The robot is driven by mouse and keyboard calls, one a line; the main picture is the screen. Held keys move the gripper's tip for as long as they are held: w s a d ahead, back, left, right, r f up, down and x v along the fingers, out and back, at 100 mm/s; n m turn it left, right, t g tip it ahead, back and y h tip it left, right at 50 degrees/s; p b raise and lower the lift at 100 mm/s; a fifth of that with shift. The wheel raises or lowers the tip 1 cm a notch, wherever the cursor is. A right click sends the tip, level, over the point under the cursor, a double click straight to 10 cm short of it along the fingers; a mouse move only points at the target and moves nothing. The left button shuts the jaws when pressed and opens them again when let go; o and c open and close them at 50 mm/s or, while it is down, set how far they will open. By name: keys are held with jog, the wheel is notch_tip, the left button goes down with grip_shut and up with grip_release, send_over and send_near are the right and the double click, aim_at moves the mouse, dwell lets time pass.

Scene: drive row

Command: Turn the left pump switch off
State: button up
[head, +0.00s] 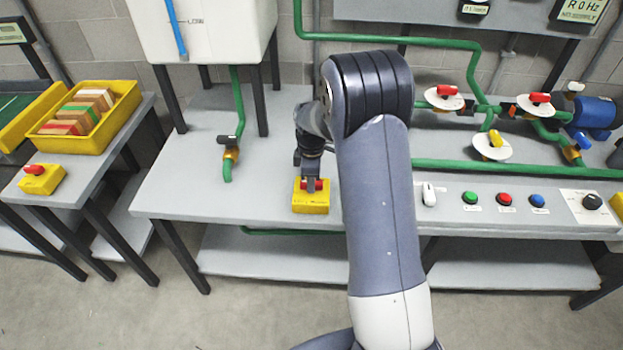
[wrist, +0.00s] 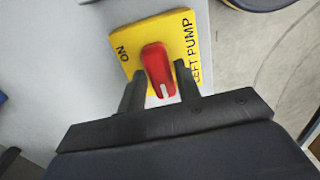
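The left pump switch is a yellow box (head: 310,206) at the front edge of the middle bench, with a red knob on top. In the wrist view the box (wrist: 187,42) carries the words ON and LEFT PUMP. The red knob (wrist: 156,62) has a white mark at its lower end, away from the ON label. My gripper (wrist: 159,73) is open, with one finger on each side of the knob and narrow gaps showing. In the head view my gripper (head: 311,182) reaches down over the box and partly hides the knob. No OFF label is visible.
Another yellow box with a red knob (head: 41,179) sits on the left bench near a yellow bin (head: 127,104). Right of my arm are a white toggle (head: 429,194), green (head: 470,197), red (head: 505,198) and blue (head: 537,200) buttons and a black dial (head: 592,202). Green pipes run behind.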

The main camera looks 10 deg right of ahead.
jog(key=shift+o, duration=1.3)
notch_tip(320, 180, up, 11)
jog(key=shift+f, duration=0.15)
notch_tip(320, 180, down, 11)
jog(key=shift+r, duration=0.15)
dwell(0.3)
